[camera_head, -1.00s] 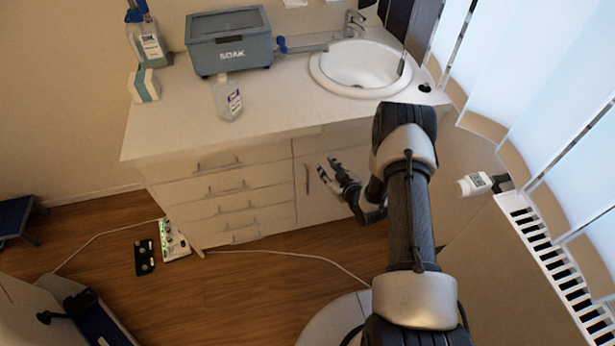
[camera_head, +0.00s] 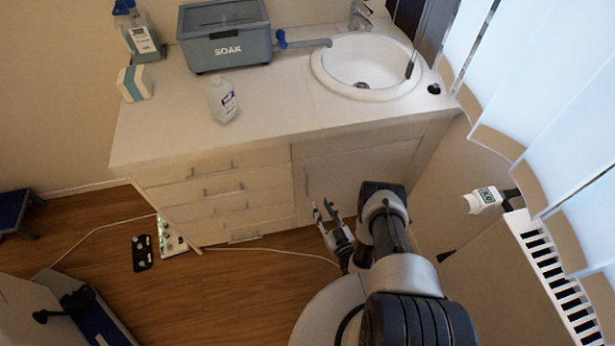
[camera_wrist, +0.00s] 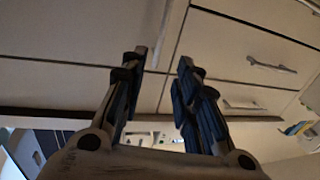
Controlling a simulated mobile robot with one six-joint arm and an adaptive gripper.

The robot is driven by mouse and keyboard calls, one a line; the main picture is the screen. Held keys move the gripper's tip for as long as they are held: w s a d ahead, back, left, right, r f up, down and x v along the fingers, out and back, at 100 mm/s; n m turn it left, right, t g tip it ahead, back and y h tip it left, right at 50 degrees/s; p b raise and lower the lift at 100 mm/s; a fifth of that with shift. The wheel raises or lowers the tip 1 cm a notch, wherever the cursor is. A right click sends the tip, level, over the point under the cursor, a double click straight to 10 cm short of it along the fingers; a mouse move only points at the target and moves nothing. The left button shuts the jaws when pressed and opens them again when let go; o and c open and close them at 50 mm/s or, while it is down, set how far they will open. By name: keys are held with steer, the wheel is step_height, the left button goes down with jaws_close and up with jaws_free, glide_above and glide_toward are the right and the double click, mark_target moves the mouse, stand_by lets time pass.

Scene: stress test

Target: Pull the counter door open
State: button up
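The counter door (camera_head: 352,176) is the pale panel right of the drawers, under the sink. It looks shut, flush with the counter front. Its upright handle (camera_head: 306,183) is near its left edge. My gripper (camera_head: 325,208) is just below and right of the handle in the head view, fingers spread and empty. In the wrist view my gripper (camera_wrist: 163,62) is open, with a upright bar that looks like the door handle (camera_wrist: 163,32) beyond the gap between the fingertips. I see no contact with it; the exact distance cannot be told.
Several drawers with handles (camera_head: 230,208) are left of the door. A power strip (camera_head: 172,238) and cable lie on the wooden floor. A radiator (camera_head: 555,272) with a white valve (camera_head: 482,200) stands at the right. The counter top (camera_head: 270,107) holds a SOAK box (camera_head: 226,46) and bottles.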

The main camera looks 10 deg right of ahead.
steer(key=shift+w+a+f+b, duration=0.1)
steer(key=shift+w+a+b, duration=0.45)
steer(key=shift+w, duration=1.65)
steer(key=shift+w+a+r+b, duration=0.1)
steer(key=shift+w+a+b, duration=0.4)
steer(key=shift+w, duration=1.65)
steer(key=shift+w+a+f+b, duration=0.2)
steer(key=shift+w+b, duration=0.6)
steer(key=shift+w, duration=1.4)
steer(key=shift+r, duration=0.15)
steer(key=shift+c, duration=0.3)
jaws_close()
steer(key=shift+a, duration=0.1)
